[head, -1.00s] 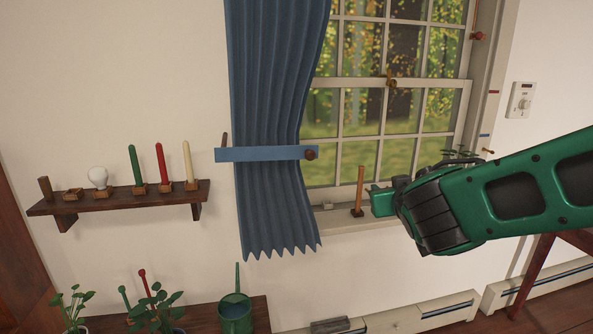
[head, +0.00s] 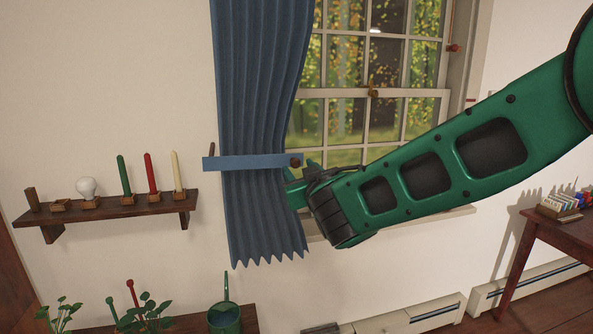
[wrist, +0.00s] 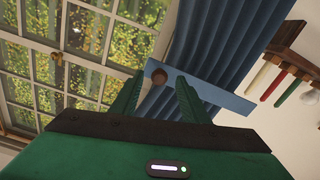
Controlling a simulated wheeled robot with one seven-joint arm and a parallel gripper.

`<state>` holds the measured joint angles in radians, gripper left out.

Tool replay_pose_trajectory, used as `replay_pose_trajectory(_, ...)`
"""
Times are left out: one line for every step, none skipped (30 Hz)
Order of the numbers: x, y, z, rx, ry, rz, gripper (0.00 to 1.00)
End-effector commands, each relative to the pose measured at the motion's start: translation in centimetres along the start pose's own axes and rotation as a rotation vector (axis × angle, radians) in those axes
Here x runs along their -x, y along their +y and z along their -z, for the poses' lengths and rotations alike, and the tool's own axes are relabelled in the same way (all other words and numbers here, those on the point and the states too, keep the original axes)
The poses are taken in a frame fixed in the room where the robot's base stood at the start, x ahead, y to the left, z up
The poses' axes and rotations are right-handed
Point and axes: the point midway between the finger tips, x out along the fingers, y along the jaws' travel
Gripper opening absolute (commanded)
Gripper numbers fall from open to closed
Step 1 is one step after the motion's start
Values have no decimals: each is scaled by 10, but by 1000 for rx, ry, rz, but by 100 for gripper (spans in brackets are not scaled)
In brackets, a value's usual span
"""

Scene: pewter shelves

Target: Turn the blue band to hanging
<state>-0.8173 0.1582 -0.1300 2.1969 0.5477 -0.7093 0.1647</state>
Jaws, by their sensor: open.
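The blue band (head: 245,162) lies roughly level across the gathered blue curtain (head: 262,90). A round brown knob (head: 296,162) sits at its right end, and a dark peg (head: 212,149) shows at its left end. The band (wrist: 215,88) crosses the curtain at a slant in the wrist view, with the knob (wrist: 159,77) at its near end. My gripper (wrist: 160,92) is open, its two green fingers on either side of the knob in that picture. I cannot tell whether they touch it. In the head view my gripper is at the curtain's right edge, just below the knob, partly hidden by my wrist.
A wooden wall shelf (head: 110,215) at left holds a bulb (head: 86,187) and coloured candles. The window (head: 375,60) is behind my arm. Potted plants and a green watering can (head: 224,318) stand low at left. A table (head: 550,222) stands at right.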

Motion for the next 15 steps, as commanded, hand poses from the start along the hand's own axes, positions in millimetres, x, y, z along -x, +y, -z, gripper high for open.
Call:
replay_pose_trajectory(-6, 0, 0, 0, -1, -1, 41)
replay_pose_trajectory(-10, 0, 0, 0, 0, -1, 41)
replay_pose_trajectory(-13, 1, 0, 0, 0, -2, 41)
replay_pose_trajectory(-15, 1, 0, 1, 0, -2, 41)
replay_pose_trajectory(-17, 1, 0, 1, -1, -1, 41)
replay_pose_trajectory(-19, 0, -1, 0, -1, -1, 41)
replay_pose_trajectory(-20, 0, 0, 0, -1, 0, 41)
replay_pose_trajectory(-21, 0, 0, 0, 0, 0, 41)
replay_pose_trajectory(-22, 0, 0, 0, 0, 0, 41)
replay_pose_trajectory(-22, 0, 0, 0, 0, 0, 41)
replay_pose_trajectory(-22, 0, 0, 0, 0, 0, 41)
replay_pose_trajectory(-22, 0, 0, 0, 0, 0, 41)
replay_pose_trajectory(-22, 0, 0, 0, 0, 0, 41)
replay_pose_trajectory(-22, 0, 0, 0, 0, 0, 41)
replay_pose_trajectory(-22, 1, 0, 0, 0, 0, 41)
